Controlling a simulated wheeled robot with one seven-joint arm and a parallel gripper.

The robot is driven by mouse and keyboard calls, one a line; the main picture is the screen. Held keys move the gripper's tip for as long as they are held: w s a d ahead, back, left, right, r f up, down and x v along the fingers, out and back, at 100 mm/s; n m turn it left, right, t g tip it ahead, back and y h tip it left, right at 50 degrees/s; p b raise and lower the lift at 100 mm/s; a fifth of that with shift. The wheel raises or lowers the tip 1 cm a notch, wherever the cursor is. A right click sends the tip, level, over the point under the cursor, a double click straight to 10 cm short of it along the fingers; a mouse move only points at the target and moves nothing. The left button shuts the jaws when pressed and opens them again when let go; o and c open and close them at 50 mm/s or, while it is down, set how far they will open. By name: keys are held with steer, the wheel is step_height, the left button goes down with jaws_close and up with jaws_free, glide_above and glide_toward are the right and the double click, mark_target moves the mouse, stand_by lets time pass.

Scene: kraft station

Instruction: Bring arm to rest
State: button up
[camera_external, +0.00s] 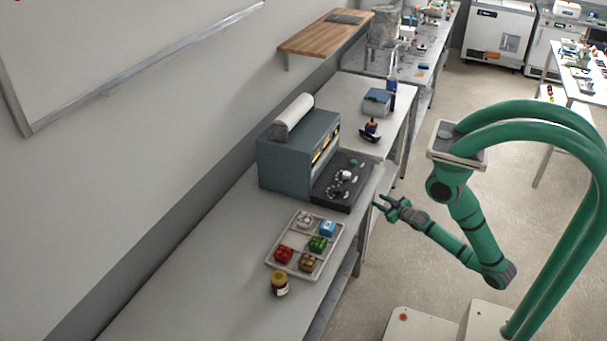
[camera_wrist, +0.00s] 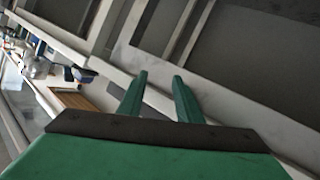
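My gripper (camera_external: 381,203) is at the end of my green arm, in the air by the front edge of the bench, close to the dark control panel of the grey machine. In the wrist view, the two green fingers (camera_wrist: 160,88) stand apart with a gap between them. The gripper is open and empty. My arm is bent, with its elbow low at the right and its forearm reaching back up to the left.
On the bench (camera_external: 190,275) stand a grey-blue machine (camera_external: 285,165) with a black control panel (camera_external: 335,190), a tray (camera_external: 329,262) with several coloured blocks, and a yellow-brown jar (camera_external: 279,284). A wooden shelf (camera_external: 320,35) is on the wall. The floor (camera_external: 480,120) behind my arm is clear.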

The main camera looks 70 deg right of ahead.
steer(key=s+a+r+n+t+y, duration=0.1)
steer(key=s+a+y, duration=0.3)
steer(key=a, duration=0.9)
steer(key=s+a+r+n+t+y, duration=0.2)
steer(key=s+a+y, duration=0.2)
steer(key=a, duration=0.9)
steer(key=shift+s+a+r, duration=0.15)
steer(key=shift+s, duration=0.25)
